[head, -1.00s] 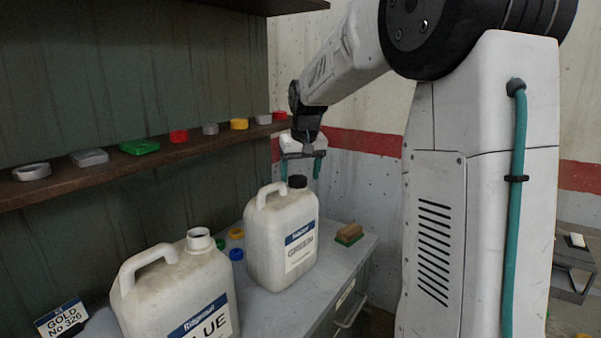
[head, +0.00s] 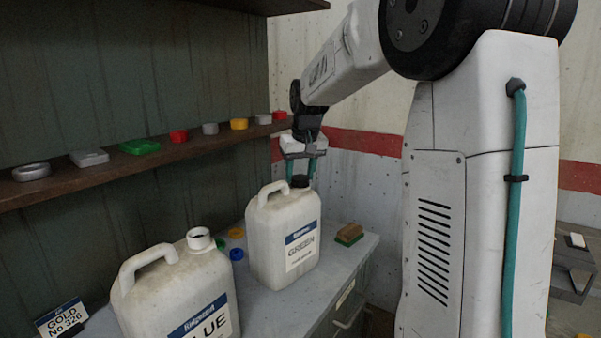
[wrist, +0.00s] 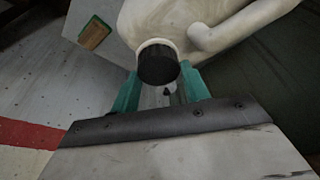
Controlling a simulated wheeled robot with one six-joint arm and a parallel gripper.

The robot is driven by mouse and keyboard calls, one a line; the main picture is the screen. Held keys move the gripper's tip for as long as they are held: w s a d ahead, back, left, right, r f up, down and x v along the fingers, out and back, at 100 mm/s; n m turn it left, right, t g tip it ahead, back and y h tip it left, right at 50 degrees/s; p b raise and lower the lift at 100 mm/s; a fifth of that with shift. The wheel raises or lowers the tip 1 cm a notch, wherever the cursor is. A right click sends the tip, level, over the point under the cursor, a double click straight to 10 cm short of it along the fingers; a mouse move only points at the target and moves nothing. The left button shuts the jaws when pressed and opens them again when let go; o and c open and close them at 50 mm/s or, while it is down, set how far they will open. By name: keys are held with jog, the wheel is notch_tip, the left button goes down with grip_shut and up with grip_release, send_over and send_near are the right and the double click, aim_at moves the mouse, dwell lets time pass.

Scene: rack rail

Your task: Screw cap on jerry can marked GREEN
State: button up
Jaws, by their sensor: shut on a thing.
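The jerry can marked GREEN (head: 270,235) stands upright on the bench, a white can with a blue label band. A black cap (wrist: 158,66) sits on its neck; it looks level in the wrist view. My gripper (head: 300,178) is at the can's mouth from above, its teal fingers on either side of the cap. In the wrist view my gripper (wrist: 160,86) is shut on the black cap. The fingers partly hide the cap in the head view, and the threads are hidden.
The jerry can marked BLUE (head: 165,295) stands open at front left. Yellow and blue caps lie behind it, between the cans. A brush (head: 349,234) lies right of the GREEN can. A shelf (head: 110,170) with several lids and caps runs along the wall.

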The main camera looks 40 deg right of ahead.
jog(key=shift+m+g+h, duration=0.3)
jog(key=shift+m+h, duration=0.1)
jog(key=shift+m, duration=1.6)
jog(key=o, duration=1.2)
jog(key=shift+r, duration=4)
